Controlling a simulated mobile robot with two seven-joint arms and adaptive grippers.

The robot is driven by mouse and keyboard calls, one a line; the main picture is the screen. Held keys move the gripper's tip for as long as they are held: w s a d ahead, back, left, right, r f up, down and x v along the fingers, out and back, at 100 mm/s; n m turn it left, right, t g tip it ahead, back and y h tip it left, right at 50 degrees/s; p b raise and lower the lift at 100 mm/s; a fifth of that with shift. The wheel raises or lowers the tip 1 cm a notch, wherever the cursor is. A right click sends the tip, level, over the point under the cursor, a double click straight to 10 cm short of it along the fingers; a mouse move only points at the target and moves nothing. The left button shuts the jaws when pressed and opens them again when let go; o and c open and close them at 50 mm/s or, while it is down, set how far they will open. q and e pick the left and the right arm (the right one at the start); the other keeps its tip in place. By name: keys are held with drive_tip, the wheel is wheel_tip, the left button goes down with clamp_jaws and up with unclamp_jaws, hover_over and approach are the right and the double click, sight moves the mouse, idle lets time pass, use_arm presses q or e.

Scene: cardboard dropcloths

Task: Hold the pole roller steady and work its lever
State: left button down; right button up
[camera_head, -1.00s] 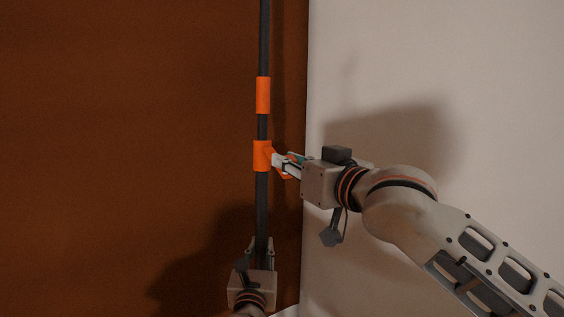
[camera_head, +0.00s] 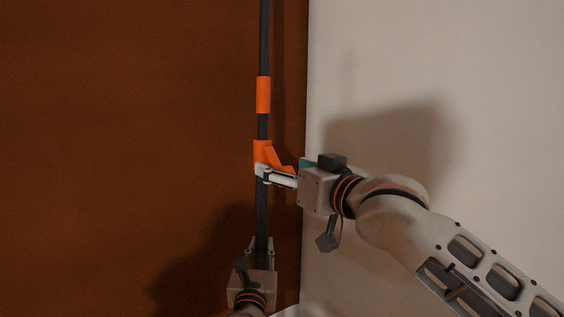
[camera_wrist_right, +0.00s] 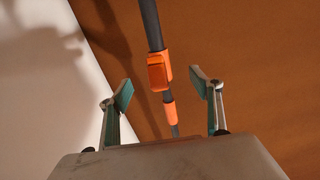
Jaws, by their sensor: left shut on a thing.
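The pole roller's dark pole (camera_head: 263,205) stands upright; its roller end is out of view. An orange clamp collar (camera_head: 262,152) sits on it, with an orange lever (camera_head: 282,160) slanting out to the lower right. My left gripper (camera_head: 261,246) is shut on the pole low down, below the collar. My right gripper (camera_head: 262,172) is at the pole just under the collar, partly covering it. In the right wrist view, its fingers (camera_wrist_right: 162,92) are spread wide, with the orange clamp part (camera_wrist_right: 159,72) beyond and between them.
An orange sleeve (camera_head: 263,95) is on the pole above the collar. A brown surface (camera_head: 130,130) is behind the pole. A pale wall (camera_head: 430,70) stands close on the right, behind my right arm. The space left of the pole is clear.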

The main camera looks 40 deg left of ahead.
drive_tip(key=shift+d, duration=0.1)
drive_tip(key=v, duration=0.8)
idle(0.4)
drive_tip(key=shift+r, duration=0.1)
drive_tip(key=shift+r, duration=0.15)
drive_tip(key=c, duration=0.7)
drive_tip(key=d+r, duration=0.2)
drive_tip(key=d, duration=0.1)
drive_tip(key=shift+s+d+r, duration=0.15)
drive_tip(key=shift+s+r, duration=0.1)
drive_tip(key=shift+s, duration=0.1)
clamp_jaws()
drive_tip(key=shift+g+h, duration=0.3)
drive_tip(key=shift+h, duration=0.1)
drive_tip(key=d+r, duration=0.1)
drive_tip(key=s+d, duration=0.1)
drive_tip(key=d, duration=0.1)
drive_tip(key=s+d+r, duration=0.1)
drive_tip(key=shift+d+r, duration=0.25)
drive_tip(key=shift+r, duration=0.15)
